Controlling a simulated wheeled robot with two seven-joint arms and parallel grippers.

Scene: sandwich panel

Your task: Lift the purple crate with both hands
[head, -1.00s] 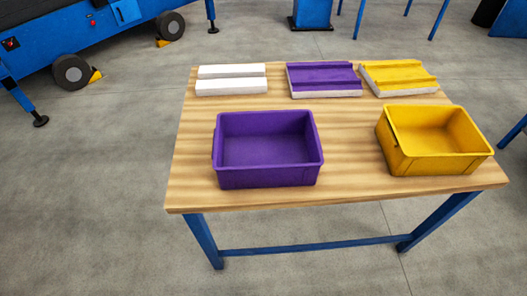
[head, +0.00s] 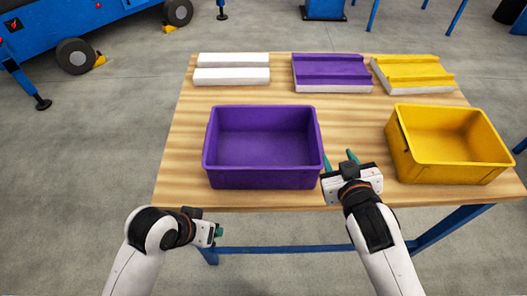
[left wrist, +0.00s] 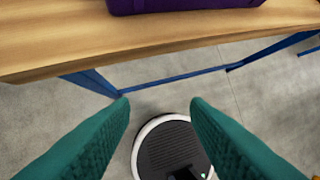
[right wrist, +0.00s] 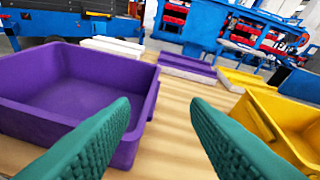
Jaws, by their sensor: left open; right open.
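The purple crate (head: 262,170) stands upright and looks empty on the wooden table, left of its middle. My right gripper (head: 340,162) is open and empty just right of the crate's front right corner. In the right wrist view its green fingers (right wrist: 160,110) are spread, with the crate (right wrist: 75,95) to the left. My left gripper (head: 218,232) is in front of the table's near edge, below and left of the crate. In the left wrist view its fingers (left wrist: 160,105) are apart with nothing between them, and only the crate's bottom edge (left wrist: 185,5) shows at the top.
A yellow crate (head: 448,175) stands to the right on the table (head: 180,150), with a gap between the crates. White blocks (head: 232,76), a purple-topped panel (head: 331,70) and a yellow-topped panel (head: 412,72) lie along the back.

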